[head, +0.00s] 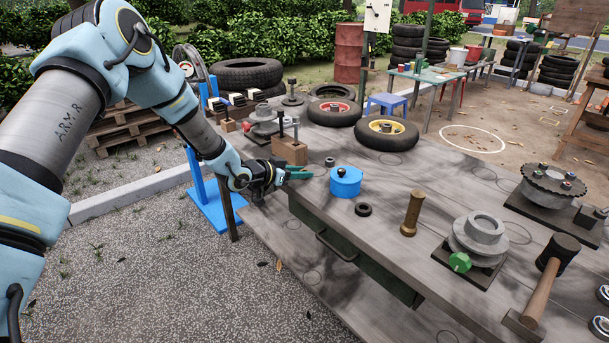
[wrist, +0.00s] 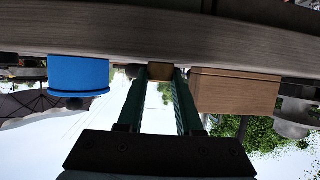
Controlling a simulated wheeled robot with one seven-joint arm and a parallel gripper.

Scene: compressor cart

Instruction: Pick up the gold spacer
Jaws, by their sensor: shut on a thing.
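My gripper (head: 303,173) reaches in low from the left over the near left part of the workbench, beside a wooden block. The wrist view looks upside down along its two green fingers, which are shut on a small gold-brown piece, the gold spacer (wrist: 160,71). The spacer sits between the fingertips, close against the bench surface; I cannot tell whether it touches it. In the head view the spacer is hidden by the fingers.
A blue round container (head: 345,182) stands just right of my gripper; the wooden block (head: 289,151) with posts stands behind it. A dark ring (head: 363,210), a brass-coloured cylinder (head: 412,213), a flanged part (head: 478,238) and a mallet (head: 545,280) lie farther right on the workbench (head: 445,180).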

